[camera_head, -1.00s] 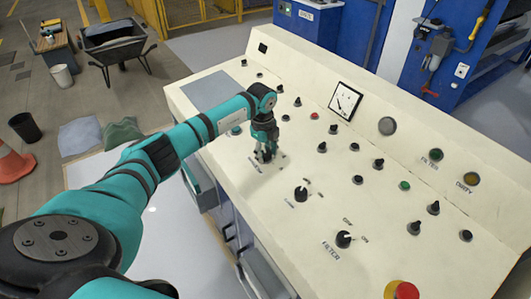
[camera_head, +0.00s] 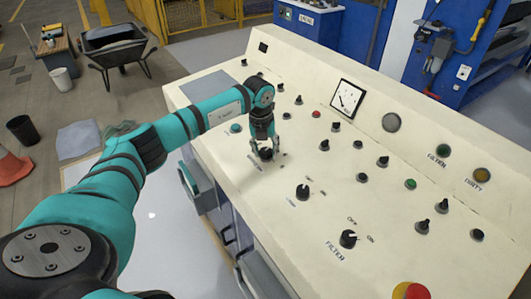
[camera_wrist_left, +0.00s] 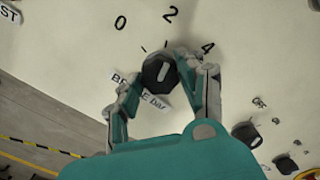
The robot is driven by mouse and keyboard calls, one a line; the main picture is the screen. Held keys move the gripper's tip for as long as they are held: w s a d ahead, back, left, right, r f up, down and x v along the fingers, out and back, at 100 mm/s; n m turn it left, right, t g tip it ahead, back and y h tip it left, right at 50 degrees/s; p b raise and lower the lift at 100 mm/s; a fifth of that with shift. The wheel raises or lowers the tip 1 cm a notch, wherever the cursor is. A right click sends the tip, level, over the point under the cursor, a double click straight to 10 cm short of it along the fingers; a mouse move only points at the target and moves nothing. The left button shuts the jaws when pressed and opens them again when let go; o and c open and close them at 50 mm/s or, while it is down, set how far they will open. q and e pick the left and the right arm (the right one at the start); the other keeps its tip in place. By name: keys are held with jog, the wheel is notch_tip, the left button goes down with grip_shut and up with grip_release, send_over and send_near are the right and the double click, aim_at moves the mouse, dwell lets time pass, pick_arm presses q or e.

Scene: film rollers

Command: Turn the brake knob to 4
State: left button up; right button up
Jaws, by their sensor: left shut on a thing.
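The black brake knob (camera_wrist_left: 160,70) sits on the cream panel (camera_wrist_left: 75,45), with a white pointer line on its top. The line points roughly up towards the printed 2 (camera_wrist_left: 170,14). The printed 0 (camera_wrist_left: 120,22) is to its left and the printed 4 (camera_wrist_left: 207,48) to its right. My left gripper (camera_wrist_left: 163,85) is shut on the knob, one finger on each side, and partly covers the brake label (camera_wrist_left: 155,99). In the head view my left gripper (camera_head: 264,148) reaches down onto the knob (camera_head: 267,154). My right gripper is out of view.
A filter knob (camera_head: 348,239) and another black knob (camera_head: 303,192) stand nearer the panel's front edge. Several more knobs and buttons stick up to the right. A red and yellow button (camera_head: 411,291) is at the front. The panel left of my gripper is mostly clear.

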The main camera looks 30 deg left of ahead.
aim_at(260, 153)
pick_arm(q)
jog(key=m+b, duration=0.1)
jog(key=m, duration=0.3)
jog(key=shift+a+m+b, duration=0.1)
jog(key=shift+m+b, duration=0.2)
jog(key=shift+b, duration=0.05)
jog(key=shift+r+m+b, duration=0.1)
jog(key=shift+m+b, duration=0.4)
jog(key=shift+m, duration=1.1)
jog(key=shift+w, duration=0.1)
jog(key=o, duration=1.2)
jog(key=r, duration=0.4)
jog(key=s+r, duration=0.1)
jog(key=r, duration=0.7)
jog(key=shift+s+a, duration=0.3)
jog(key=shift+s, duration=0.1)
jog(key=shift+f, duration=0.15)
